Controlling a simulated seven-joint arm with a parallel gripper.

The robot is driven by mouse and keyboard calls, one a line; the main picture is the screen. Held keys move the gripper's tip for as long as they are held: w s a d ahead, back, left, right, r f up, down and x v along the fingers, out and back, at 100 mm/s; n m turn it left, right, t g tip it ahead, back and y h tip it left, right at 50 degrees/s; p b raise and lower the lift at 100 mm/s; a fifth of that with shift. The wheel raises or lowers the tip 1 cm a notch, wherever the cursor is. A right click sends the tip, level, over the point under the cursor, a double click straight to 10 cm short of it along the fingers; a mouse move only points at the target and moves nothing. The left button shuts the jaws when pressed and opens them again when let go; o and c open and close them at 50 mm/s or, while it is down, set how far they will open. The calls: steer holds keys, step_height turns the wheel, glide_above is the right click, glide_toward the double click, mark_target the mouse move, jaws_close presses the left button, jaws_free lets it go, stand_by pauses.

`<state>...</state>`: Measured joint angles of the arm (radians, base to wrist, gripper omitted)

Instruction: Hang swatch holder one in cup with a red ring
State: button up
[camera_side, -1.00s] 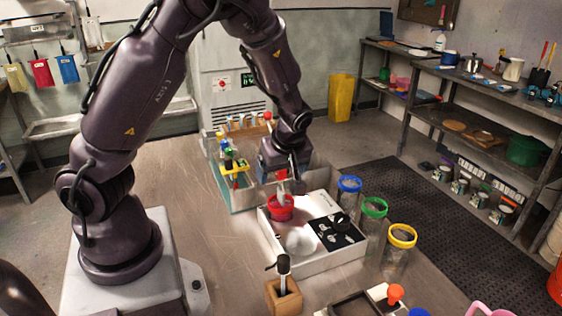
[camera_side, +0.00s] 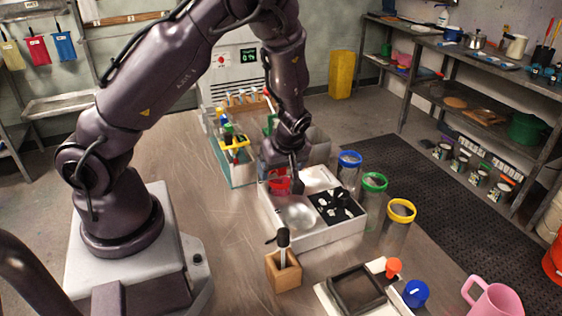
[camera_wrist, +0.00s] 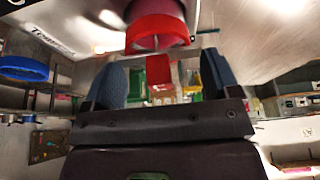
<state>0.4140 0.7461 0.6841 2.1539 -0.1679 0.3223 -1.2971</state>
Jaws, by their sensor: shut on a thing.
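My gripper (camera_side: 284,178) is low at the cup in the side view. In the wrist view its two blue-grey pads (camera_wrist: 160,80) flank a small red piece (camera_wrist: 158,69), which I take to be swatch holder one; its label cannot be read. My gripper is shut on it. I cannot tell whether the piece is inside the cup or just above it.
The white tray (camera_side: 334,236) also has a white bowl (camera_side: 297,214) and a black insert (camera_side: 336,206). Jars with blue (camera_side: 350,158), green (camera_side: 375,182) and yellow (camera_side: 401,210) rings stand to its right. A wooden block (camera_side: 284,272) stands in front.

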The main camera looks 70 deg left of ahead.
steer(key=o, duration=0.8)
steer(key=v, duration=1.3)
steer(key=shift+f, duration=0.1)
